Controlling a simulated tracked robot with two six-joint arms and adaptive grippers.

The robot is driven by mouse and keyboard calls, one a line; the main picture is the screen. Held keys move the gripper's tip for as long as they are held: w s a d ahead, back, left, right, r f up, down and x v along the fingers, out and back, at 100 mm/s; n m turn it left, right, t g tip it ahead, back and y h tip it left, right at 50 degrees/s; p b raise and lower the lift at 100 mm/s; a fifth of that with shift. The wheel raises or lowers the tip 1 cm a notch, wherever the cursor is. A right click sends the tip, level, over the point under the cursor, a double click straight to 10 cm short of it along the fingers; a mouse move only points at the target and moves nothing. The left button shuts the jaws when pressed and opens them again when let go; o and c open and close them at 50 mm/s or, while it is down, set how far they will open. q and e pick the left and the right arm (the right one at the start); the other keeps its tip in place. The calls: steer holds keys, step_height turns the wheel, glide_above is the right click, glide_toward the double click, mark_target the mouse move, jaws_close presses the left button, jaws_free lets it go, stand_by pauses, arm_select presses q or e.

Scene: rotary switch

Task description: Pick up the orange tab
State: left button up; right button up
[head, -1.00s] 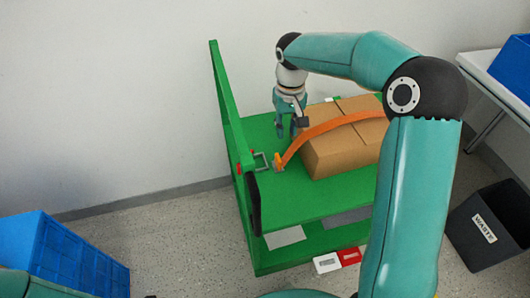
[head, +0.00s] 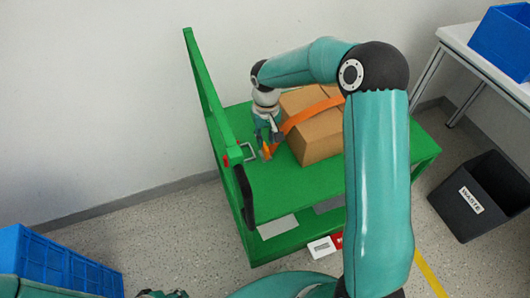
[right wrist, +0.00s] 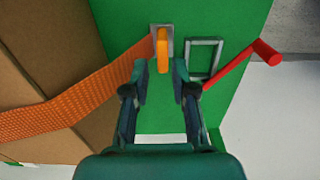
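The orange tab (right wrist: 162,48) stands in a small grey mount on the green cart, at the end of an orange strap (right wrist: 75,100). In the head view the tab (head: 266,152) shows small beside my right gripper. My right gripper (right wrist: 160,72) is open, and its two fingertips are apart on either side of the tab's near end in the right wrist view. Whether they touch it I cannot tell. In the head view my right gripper (head: 266,140) points down at the tab. My left gripper (head: 163,294) shows only as a sliver at the bottom edge, and its fingers are not clear.
A cardboard box (head: 318,137) lies under the strap on the green cart (head: 290,205). A grey square frame (right wrist: 204,58) and a red lever (right wrist: 240,64) are right of the tab in the wrist view. The cart's upright panel (head: 207,95) rises at the left.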

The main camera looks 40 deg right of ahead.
mark_target(265, 146)
steer(key=f, duration=0.5)
steer(key=shift+s+a, duration=0.15)
steer(key=shift+a, duration=0.05)
jaws_close()
